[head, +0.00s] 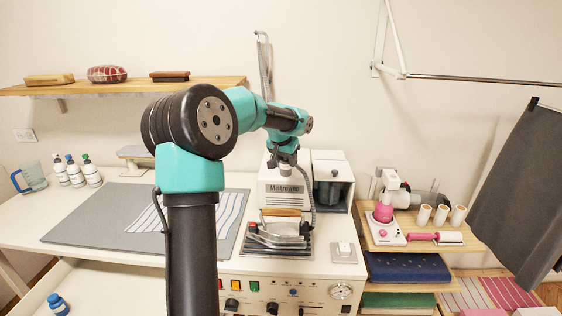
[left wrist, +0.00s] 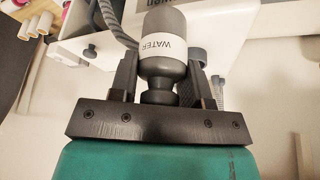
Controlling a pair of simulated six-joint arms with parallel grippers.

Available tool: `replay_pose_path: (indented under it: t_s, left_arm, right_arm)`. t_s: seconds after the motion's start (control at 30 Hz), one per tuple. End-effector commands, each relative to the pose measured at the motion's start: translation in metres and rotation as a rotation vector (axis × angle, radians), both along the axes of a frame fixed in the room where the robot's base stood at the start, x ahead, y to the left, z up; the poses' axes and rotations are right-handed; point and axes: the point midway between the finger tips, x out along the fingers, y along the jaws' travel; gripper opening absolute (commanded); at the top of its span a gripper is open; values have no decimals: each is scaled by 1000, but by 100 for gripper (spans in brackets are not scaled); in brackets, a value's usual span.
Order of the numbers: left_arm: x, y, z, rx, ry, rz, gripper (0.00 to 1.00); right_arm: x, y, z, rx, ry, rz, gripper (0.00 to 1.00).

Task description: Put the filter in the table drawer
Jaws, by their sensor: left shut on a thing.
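My left gripper (head: 286,157) is in front of the white steam station at the back of the table. In the left wrist view the gripper (left wrist: 161,78) has its two dark fingers on either side of the filter (left wrist: 164,42), a grey rounded cylinder with a white band reading WATER. The fingers are shut on its body. In the head view the filter (head: 287,169) is small and partly hidden below the gripper. The table drawer (head: 110,291) appears pulled out at lower left, with a blue bottle (head: 58,304) inside. My right gripper is not in view.
The steam station (head: 283,193) stands behind an iron (head: 278,231) on its rest. A grey mat (head: 95,222) covers the table's left side, with several bottles and a blue jug (head: 32,177) behind. A shelf unit (head: 405,238) stands right.

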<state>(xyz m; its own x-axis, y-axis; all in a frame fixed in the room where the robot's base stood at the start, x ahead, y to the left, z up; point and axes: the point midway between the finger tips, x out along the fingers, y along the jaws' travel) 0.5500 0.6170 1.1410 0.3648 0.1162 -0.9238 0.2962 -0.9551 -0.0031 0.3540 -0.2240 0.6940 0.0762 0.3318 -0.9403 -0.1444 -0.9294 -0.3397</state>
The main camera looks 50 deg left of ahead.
Motion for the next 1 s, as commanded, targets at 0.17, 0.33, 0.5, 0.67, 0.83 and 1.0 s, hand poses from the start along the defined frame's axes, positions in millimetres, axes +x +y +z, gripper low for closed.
replay_pose_path:
  t_s: [0.17, 0.33, 0.5, 0.67, 0.83, 1.0]
  left_arm:
    - [19, -30, -22, -3, 3, -33, 19]
    - [47, -89, -57, -2, 5, -108, 19]
    - [70, -164, -94, -3, 5, -214, 19]
    - [78, -239, -124, -2, 5, -327, 19]
    - [71, -320, -155, -1, 5, -456, 19]
    - [57, -379, -175, 0, 4, -553, 19]
  right_arm:
    - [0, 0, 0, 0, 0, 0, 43]
    - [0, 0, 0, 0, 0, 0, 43]
    - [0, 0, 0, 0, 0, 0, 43]
    - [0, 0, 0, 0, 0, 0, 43]
    - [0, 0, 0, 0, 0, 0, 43]
    - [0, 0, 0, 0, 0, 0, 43]
